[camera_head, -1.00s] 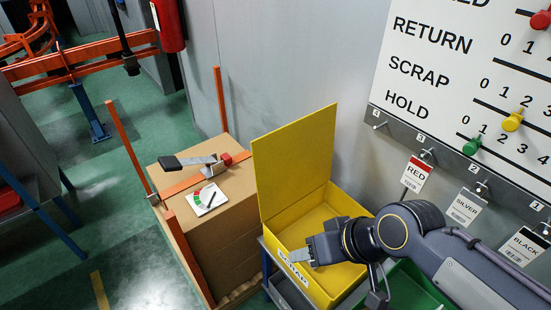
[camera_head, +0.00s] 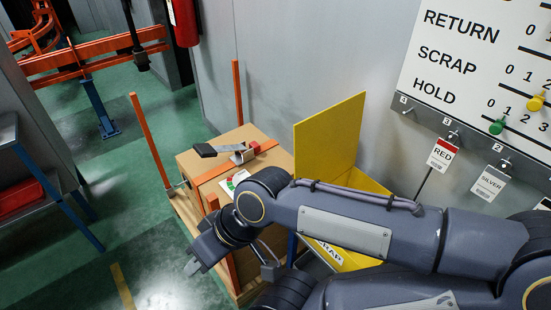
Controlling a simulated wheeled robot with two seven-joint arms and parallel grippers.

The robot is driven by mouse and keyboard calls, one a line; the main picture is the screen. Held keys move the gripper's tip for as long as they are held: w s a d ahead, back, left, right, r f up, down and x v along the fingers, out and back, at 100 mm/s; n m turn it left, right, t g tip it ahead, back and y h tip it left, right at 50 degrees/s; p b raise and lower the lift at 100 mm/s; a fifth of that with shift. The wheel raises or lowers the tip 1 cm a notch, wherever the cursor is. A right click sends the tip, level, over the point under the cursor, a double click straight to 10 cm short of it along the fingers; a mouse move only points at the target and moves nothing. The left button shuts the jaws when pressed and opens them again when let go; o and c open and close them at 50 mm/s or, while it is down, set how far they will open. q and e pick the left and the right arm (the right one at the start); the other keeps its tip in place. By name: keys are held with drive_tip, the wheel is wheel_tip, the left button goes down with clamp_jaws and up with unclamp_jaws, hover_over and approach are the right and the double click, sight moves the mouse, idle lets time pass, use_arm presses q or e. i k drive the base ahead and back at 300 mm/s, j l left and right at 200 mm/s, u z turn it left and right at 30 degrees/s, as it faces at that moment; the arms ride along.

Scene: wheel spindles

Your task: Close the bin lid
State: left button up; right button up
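The yellow bin (camera_head: 368,184) stands against the grey wall, with a label ending in "RAP" on its front. Its yellow lid (camera_head: 330,137) stands up, open, at the bin's left side. My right arm crosses in front of the bin and hides most of it and the lid's lower edge. My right gripper (camera_head: 191,266) is past the bin to the left, in front of the carton and pallet, apart from the lid. It looks empty, but its finger gap is too small to read. My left gripper is not in view.
A carton (camera_head: 205,165) with a tape dispenser (camera_head: 240,155) on top stands left of the bin, between orange posts (camera_head: 150,140). Tags (camera_head: 441,156) hang from a rail on the wall at right. Green floor (camera_head: 150,230) is open at left.

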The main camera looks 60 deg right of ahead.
sight(326, 142)
drive_tip(key=i+j+u, duration=0.15)
drive_tip(key=i+j, duration=0.65)
drive_tip(key=i+z, duration=0.2)
drive_tip(key=z, duration=0.25)
drive_tip(key=i+z, duration=0.2)
drive_tip(key=z, duration=0.2)
drive_tip(key=i+j+z, duration=0.15)
drive_tip(key=z, duration=0.3)
drive_tip(key=i+z, duration=0.15)
drive_tip(key=z, duration=0.3)
drive_tip(key=i+z, duration=0.15)
drive_tip(key=z, duration=0.3)
drive_tip(key=i+j+z, duration=0.15)
drive_tip(key=z, duration=0.3)
drive_tip(key=i+j+z, duration=0.1)
drive_tip(key=z, duration=0.35)
drive_tip(key=i+j+z, duration=0.1)
drive_tip(key=z, duration=0.35)
drive_tip(key=j+z, duration=0.45)
drive_tip(key=i+z, duration=0.35)
drive_tip(key=i+l, duration=0.1)
drive_tip(key=l, duration=0.2)
drive_tip(key=i+l, duration=0.15)
drive_tip(key=l, duration=0.15)
drive_tip(key=i+l, duration=0.1)
drive_tip(key=l, duration=0.25)
